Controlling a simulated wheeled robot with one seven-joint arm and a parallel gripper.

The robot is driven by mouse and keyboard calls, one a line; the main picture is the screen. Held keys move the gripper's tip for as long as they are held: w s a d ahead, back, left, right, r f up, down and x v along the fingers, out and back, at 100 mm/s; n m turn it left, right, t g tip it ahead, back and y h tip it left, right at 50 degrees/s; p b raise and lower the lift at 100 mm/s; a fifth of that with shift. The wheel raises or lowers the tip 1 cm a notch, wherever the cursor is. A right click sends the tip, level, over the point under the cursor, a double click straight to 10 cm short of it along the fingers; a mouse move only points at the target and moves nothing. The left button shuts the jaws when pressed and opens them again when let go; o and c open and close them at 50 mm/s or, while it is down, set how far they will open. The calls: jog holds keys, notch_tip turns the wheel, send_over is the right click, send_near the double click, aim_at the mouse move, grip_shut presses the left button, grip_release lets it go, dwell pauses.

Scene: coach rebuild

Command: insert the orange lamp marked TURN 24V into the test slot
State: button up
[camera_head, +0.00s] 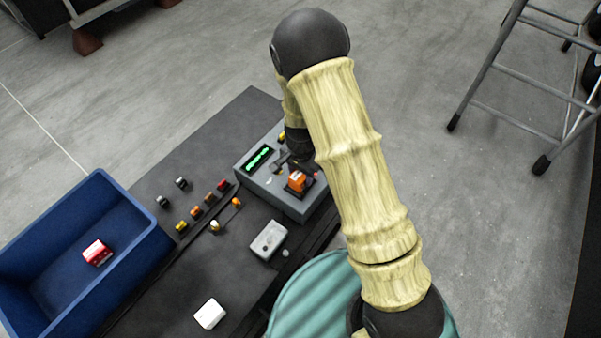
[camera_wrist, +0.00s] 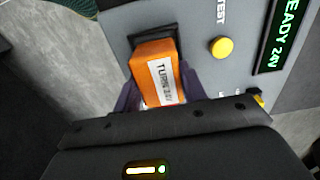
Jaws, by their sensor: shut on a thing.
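The orange lamp (camera_wrist: 152,58) carries a white label reading TURN 24V in the wrist view. It also shows in the head view (camera_head: 297,181) on the tester. My gripper (camera_wrist: 158,98) is shut on the lamp, with a dark finger on each side of it. The lamp's far end is at the dark-framed test slot (camera_wrist: 181,44) on the grey tester (camera_head: 278,192). I cannot tell how deep it sits in the slot.
A yellow button (camera_wrist: 222,47) sits beside the slot. A blue crate (camera_head: 132,225) holds a red block (camera_head: 97,252). Several small coloured lamps stand on the dark bench (camera_head: 240,118). A grey box (camera_head: 268,240) and a white block (camera_head: 210,314) are nearer. A ladder (camera_head: 530,80) stands right.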

jog(key=shift+f+b, duration=0.35)
jog(key=shift+f, duration=0.2)
jog(key=o, duration=0.8)
jog(key=shift+c, duration=0.2)
jog(key=shift+r+p, duration=4.55)
jog(key=shift+r, duration=1)
